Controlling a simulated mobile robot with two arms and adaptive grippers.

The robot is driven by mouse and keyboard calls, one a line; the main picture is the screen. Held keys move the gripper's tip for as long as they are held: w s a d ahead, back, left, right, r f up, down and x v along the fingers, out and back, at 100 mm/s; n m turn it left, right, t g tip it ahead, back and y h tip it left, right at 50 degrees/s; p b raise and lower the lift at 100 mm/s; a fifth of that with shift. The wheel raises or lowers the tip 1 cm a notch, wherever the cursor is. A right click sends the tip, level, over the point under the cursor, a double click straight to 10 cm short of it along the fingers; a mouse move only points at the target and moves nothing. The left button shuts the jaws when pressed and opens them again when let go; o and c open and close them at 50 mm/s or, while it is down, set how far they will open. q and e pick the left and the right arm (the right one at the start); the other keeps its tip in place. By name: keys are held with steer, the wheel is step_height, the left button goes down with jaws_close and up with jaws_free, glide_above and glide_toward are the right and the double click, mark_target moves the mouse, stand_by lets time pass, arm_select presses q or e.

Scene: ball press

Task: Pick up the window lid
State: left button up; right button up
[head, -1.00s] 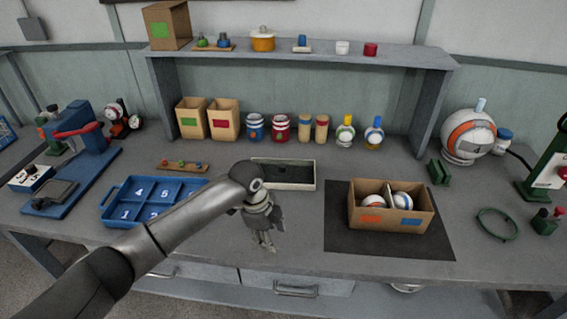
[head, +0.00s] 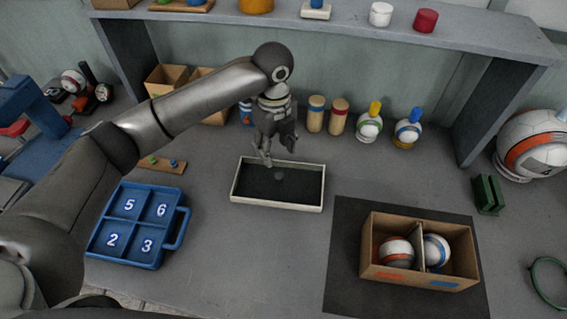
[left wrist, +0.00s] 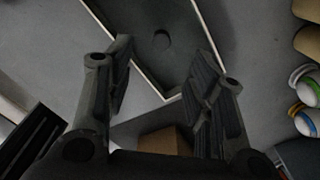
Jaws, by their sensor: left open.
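A shallow rectangular piece with a pale rim and a dark inner face (head: 250,184) lies flat on the bench; it looks like the window lid. A small round grey knob-like spot (head: 279,175) shows near its middle. The rim and the spot (left wrist: 161,40) also show in the left wrist view. My left gripper (head: 276,157) points down above the far edge of this piece, apart from the knob. Its two fingers (left wrist: 160,68) are spread with nothing between them. My right gripper is not in view.
A blue numbered tray (head: 181,231) stands to the left. A cardboard box (head: 417,279) with two balls sits on a dark mat (head: 345,240) to the right. Bottles (head: 369,124) and cylinders (head: 315,115) stand behind, under the shelf (head: 340,29). Bare bench lies in front.

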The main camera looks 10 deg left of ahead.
mark_target(279, 175)
arm_select(q)
steer(key=f, duration=0.2)
steer(key=s+f, duration=0.1)
steer(key=f, duration=0.1)
steer(key=shift+f+p, duration=0.1)
steer(key=shift+p, duration=0.2)
steer(key=shift+w+f, duration=0.1)
steer(key=shift+f, duration=0.25)
steer(key=f, duration=0.1)
steer(key=f+p, duration=0.1)
steer(key=f, duration=0.3)
steer(key=shift+w+d, duration=0.3)
steer(key=shift+d, duration=0.05)
steer(key=shift+f, duration=0.25)
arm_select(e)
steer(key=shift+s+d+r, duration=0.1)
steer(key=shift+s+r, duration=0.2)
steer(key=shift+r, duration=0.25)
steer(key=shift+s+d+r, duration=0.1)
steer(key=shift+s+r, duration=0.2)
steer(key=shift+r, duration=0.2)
arm_select(q)
steer(key=shift+c, duration=0.5)
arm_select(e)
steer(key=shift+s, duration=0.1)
arm_select(q)
steer(key=shift+c, duration=1.2)
jaws_close()
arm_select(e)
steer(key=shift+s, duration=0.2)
